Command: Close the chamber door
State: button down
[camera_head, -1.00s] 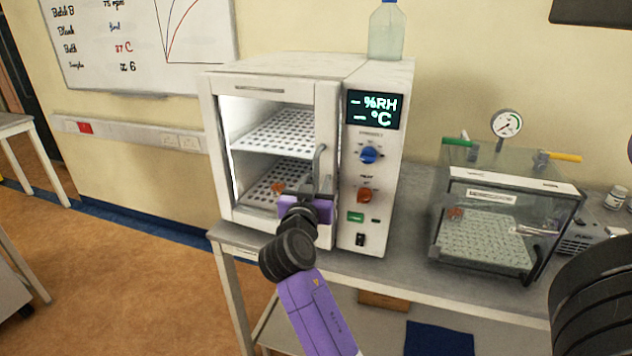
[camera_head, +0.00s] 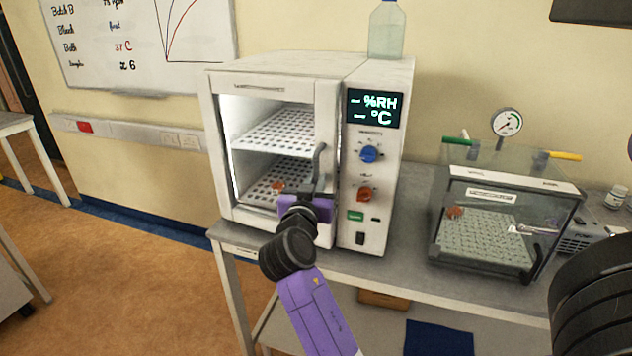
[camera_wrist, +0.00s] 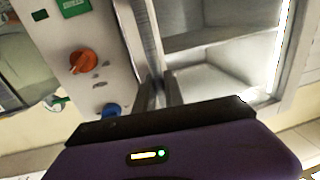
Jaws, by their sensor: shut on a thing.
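The chamber (camera_head: 368,230) is a white cabinet on the bench, with a lit interior and perforated shelves. Its windowed door (camera_head: 326,110) lies across the front opening, flush or nearly flush with the control panel; I cannot tell whether a small gap is left. The grey door handle (camera_head: 321,160) stands at the door's right edge. My gripper (camera_head: 314,190) is at the handle's lower end and shut on it. In the wrist view my gripper's fingers (camera_wrist: 160,93) reach up beside the door edge; the grip itself is partly hidden.
The control panel has a blue knob (camera_head: 369,154) and an orange knob (camera_head: 366,194) just right of the handle. A bottle (camera_head: 386,32) stands on top of the chamber. A clear vacuum box (camera_head: 490,225) with a gauge stands to the right. Open floor lies at left.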

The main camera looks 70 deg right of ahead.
dwell(0.7)
jog(key=d, duration=0.1)
jog(key=d+b, duration=0.1)
jog(key=shift+s+d+f, duration=0.1)
jog(key=shift+s+d, duration=0.1)
jog(key=shift+d, duration=0.3)
jog(key=c, duration=1.4)
grip_release()
jog(key=shift+d, duration=0.15)
jog(key=shift+c, duration=0.2)
